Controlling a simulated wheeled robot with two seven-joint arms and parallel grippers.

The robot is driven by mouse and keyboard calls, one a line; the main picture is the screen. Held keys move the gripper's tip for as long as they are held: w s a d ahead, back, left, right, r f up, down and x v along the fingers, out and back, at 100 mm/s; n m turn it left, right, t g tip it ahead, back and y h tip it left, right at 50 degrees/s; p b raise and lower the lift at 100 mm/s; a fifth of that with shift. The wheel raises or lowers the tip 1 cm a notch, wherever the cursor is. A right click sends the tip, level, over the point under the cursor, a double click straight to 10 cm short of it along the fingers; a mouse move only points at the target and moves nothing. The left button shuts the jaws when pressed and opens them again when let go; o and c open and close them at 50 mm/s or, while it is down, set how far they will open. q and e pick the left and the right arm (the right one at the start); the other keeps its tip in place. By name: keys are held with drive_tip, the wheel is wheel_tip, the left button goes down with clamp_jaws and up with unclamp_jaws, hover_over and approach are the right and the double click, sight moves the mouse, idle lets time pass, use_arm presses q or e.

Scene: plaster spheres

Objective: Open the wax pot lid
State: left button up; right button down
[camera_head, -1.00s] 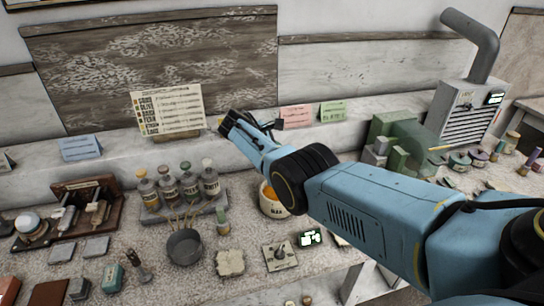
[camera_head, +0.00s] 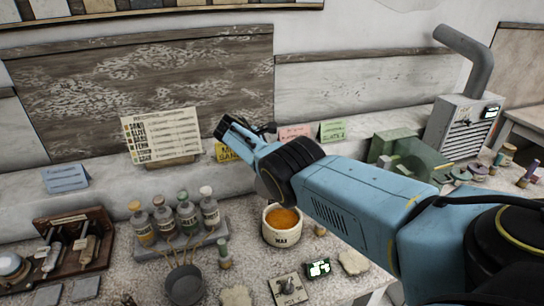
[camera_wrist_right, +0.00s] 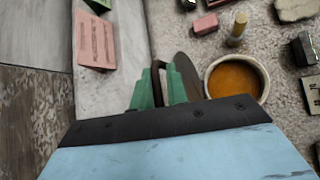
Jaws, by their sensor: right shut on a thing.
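The wax pot (camera_head: 282,236) is a cream round pot standing on the bench, with its top uncovered and orange wax (camera_head: 283,217) showing inside. In the right wrist view the pot (camera_wrist_right: 265,88) is right of my fingers. My right gripper (camera_wrist_right: 160,88) has green fingers shut on the dark handle of the lid (camera_wrist_right: 187,72). The lid is a dark brown disc, steeply tilted, and overlaps the pot's left rim in that view; contact is unclear. In the head view the lid (camera_head: 266,190) shows partly below my wrist, and the fingertips are hidden. My left gripper is out of view.
Several bottles (camera_head: 166,219) stand in a rack left of the pot, with a dark pan (camera_head: 184,285) in front of them. Small cards, including a pink one (camera_wrist_right: 95,40), stand behind on the ledge. A grey machine with a pipe (camera_head: 465,125) is at the right.

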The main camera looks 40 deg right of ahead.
drive_tip(key=shift+w, duration=0.1)
idle(0.3)
drive_tip(key=c, duration=1.6)
unclamp_jaws()
drive_tip(key=shift+d, duration=0.1)
drive_tip(key=shift+c, duration=0.2)
drive_tip(key=shift+o, duration=0.6)
drive_tip(key=shift+d+f, duration=0.1)
drive_tip(key=p+v, duration=0.2)
drive_tip(key=v, duration=0.3)
drive_tip(key=shift+p, duration=0.4)
drive_tip(key=v, duration=0.8)
